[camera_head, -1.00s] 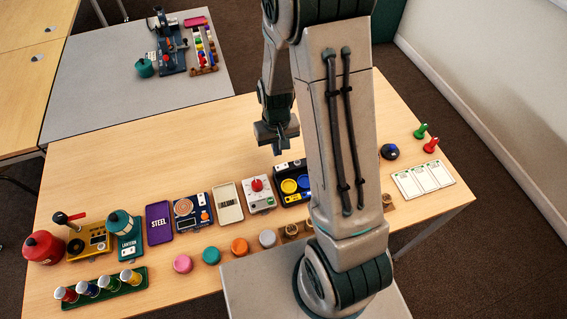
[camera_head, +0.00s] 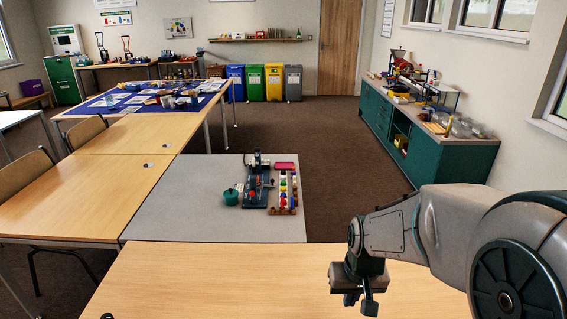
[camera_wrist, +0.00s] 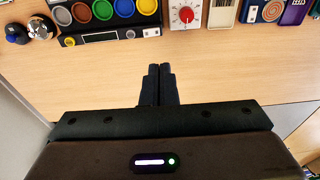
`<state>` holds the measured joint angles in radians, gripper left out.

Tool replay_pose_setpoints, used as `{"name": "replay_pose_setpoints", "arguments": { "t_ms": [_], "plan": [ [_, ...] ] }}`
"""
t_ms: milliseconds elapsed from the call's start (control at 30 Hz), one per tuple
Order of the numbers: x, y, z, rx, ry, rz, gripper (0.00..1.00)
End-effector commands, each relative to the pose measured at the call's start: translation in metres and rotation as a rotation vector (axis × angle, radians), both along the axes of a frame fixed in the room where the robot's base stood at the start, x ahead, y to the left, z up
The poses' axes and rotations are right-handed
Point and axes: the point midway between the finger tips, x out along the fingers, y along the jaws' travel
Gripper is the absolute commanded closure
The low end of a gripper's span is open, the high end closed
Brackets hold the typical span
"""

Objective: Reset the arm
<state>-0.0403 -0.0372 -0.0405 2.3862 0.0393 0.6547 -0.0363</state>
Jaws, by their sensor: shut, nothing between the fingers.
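My gripper (camera_head: 360,303) hangs over the bare far part of the near wooden table (camera_head: 180,280), at the lower right of the head view. In the wrist view its two dark fingers (camera_wrist: 158,84) are together and hold nothing. They point at bare wood, apart from the devices along the table's edge. My arm reaches in from the right of the head view.
Beyond is a grey table (camera_head: 165,215) with a green pot (camera_head: 231,197) and a rack of coloured pieces (camera_head: 283,192). A green cabinet (camera_head: 450,160) stands at right.

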Motion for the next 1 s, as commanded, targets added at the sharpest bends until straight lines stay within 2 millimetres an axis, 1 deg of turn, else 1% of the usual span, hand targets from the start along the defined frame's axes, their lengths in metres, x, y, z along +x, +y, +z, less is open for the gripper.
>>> {"name": "replay_pose_setpoints", "arguments": {
  "t_ms": [33,200,300,400,500,633,1000],
  "plan": [
    [-0.008,0.000,0.015,0.000,-0.025,0.000,1.00],
    [-0.039,-0.002,0.052,-0.005,-0.079,-0.001,1.00],
    [-0.059,-0.002,0.069,-0.010,-0.109,0.000,1.00],
    [-0.076,-0.003,0.082,-0.016,-0.133,0.000,1.00],
    [-0.088,-0.004,0.089,-0.021,-0.150,-0.001,1.00],
    [-0.098,-0.005,0.094,-0.026,-0.160,-0.003,1.00],
    [-0.099,-0.005,0.095,-0.026,-0.161,-0.004,1.00]
  ]
}}
